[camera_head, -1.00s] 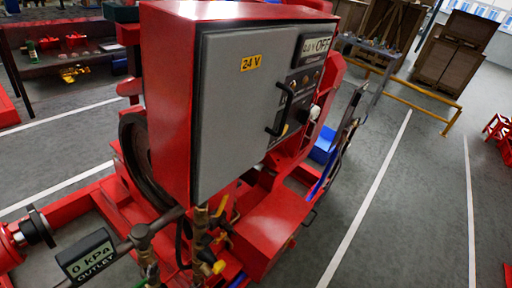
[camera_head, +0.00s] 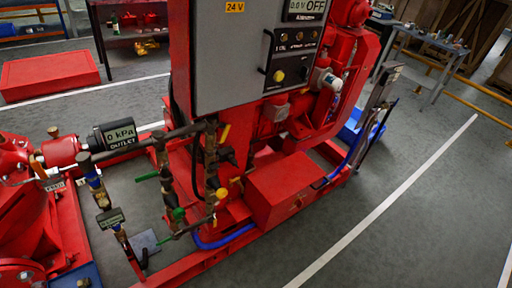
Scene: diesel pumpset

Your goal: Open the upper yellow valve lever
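A vertical pipe stack (camera_head: 211,165) with valves stands in front of the red pumpset, left of centre. A small yellow lever (camera_head: 224,133) sits at its upper part, just under the grey control panel, pointing up and slightly right. A second yellow lever or knob (camera_head: 221,193) sits lower on the same stack. Another small yellow piece (camera_head: 235,180) shows just right of the stack. At this size I cannot tell the exact lever positions. My gripper is not in view.
The grey control panel (camera_head: 232,65) reads 24 V and OFF. An outlet gauge (camera_head: 121,132) reads 0 kPa on a horizontal pipe. Green-handled valves (camera_head: 147,176) are left of the stack. A red box (camera_head: 290,185) is at its right. Open floor (camera_head: 400,235) lies on the right.

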